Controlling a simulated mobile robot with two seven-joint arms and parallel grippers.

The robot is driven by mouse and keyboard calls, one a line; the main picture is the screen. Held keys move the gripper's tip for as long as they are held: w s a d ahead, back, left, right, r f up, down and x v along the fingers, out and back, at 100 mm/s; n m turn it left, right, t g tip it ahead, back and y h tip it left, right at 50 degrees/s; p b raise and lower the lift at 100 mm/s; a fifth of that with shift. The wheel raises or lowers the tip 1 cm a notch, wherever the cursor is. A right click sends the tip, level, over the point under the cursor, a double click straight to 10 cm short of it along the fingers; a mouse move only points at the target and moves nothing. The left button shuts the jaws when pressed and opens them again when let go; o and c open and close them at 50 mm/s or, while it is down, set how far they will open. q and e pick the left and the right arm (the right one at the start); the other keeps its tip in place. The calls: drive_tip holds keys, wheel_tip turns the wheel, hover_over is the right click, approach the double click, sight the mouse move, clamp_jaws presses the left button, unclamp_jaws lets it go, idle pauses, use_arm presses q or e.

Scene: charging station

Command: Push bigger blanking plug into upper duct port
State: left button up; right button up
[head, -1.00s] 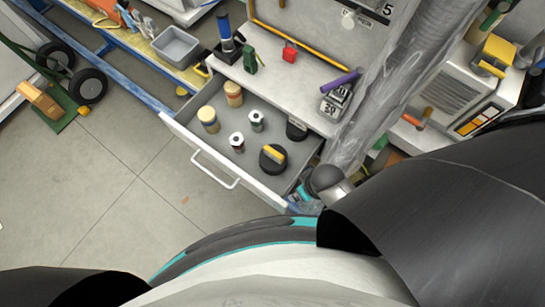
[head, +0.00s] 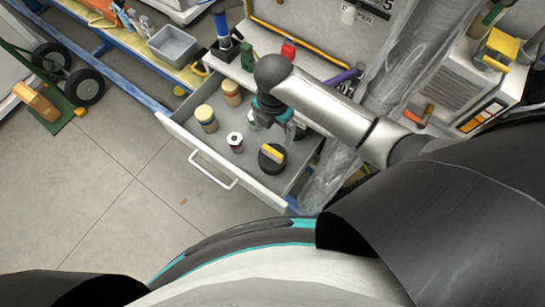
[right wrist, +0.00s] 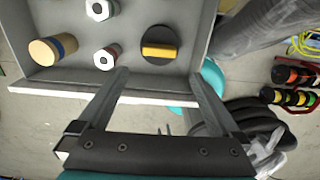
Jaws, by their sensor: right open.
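A round black blanking plug with a yellow handle (head: 272,157) lies in the open drawer (head: 183,148), near its front right. It also shows in the right wrist view (right wrist: 158,46), just past the space between my fingertips. My right gripper (head: 288,130) is above the drawer, pointing down, and it hides the drawer's back right part. In the right wrist view its two fingers (right wrist: 158,76) are apart and hold nothing. I cannot make out the upper duct port. My left gripper is out of view.
The drawer also holds two tan-topped cylinders (head: 205,117) and smaller pale-topped ones (head: 235,140). A plastic-wrapped column (head: 383,85) stands right of the drawer, by my right arm. Tools stand on the counter behind.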

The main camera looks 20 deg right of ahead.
sight(272, 151)
wheel_tip(272, 151, down, 9)
drive_tip(key=b, duration=0.3)
drive_tip(key=shift+r, duration=0.15)
wheel_tip(272, 151, down, 5)
drive_tip(key=shift+s+a+f+b, duration=0.1)
drive_tip(key=shift+a+b, duration=0.05)
drive_tip(key=shift+b, duration=1.05)
drive_tip(key=shift+c, duration=0.2)
clamp_jaws()
